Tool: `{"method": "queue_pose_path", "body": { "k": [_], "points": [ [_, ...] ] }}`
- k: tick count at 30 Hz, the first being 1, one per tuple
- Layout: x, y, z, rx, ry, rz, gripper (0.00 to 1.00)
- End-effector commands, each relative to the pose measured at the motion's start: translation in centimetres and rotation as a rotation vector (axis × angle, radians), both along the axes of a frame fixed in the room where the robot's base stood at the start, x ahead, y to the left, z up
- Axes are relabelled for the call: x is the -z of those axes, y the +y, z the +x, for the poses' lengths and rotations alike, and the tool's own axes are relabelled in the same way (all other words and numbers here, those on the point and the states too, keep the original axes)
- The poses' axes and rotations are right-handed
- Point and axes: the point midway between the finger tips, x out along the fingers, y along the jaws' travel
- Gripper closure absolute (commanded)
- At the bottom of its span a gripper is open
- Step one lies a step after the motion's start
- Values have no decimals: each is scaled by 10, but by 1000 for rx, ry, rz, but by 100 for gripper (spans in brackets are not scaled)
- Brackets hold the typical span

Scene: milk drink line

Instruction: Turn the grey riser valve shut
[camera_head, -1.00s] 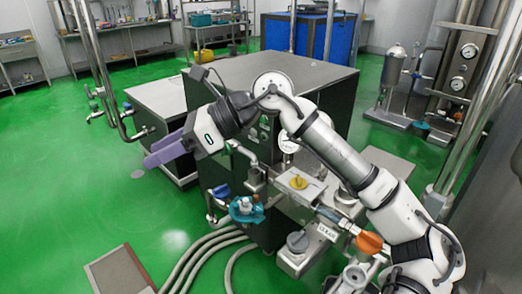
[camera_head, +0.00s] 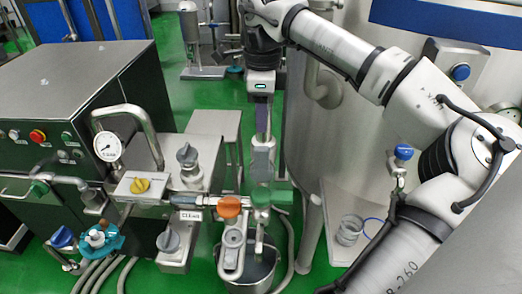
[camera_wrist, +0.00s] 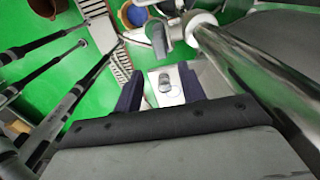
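Several grey knobs show in the head view, and I cannot tell for certain which is the riser valve. One grey knob (camera_head: 187,154) stands on a raised fitting behind the yellow knob. Another grey knob (camera_head: 168,241) sits on a low block, and a third (camera_head: 233,238) is below the orange knob. My gripper (camera_head: 263,178) points down to the right of the orange knob, seen nearly edge-on. In the wrist view my gripper (camera_wrist: 160,86) has its fingers apart, with a grey knob (camera_wrist: 165,84) on a pale block beyond the gap. No contact shows.
A gauge (camera_head: 108,147) and a bent pipe stand at left. A bucket (camera_head: 250,274) is below. A large steel tank (camera_head: 325,130) rises to the right.

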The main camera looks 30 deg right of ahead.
Motion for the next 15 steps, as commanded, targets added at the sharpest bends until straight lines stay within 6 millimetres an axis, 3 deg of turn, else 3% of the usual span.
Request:
{"method": "queue_pose_path", "body": {
  "k": [6,15],
  "points": [
    [54,1,0,-1,0,2,60],
    [102,1,0,-2,-2,3,60]
  ]
}}
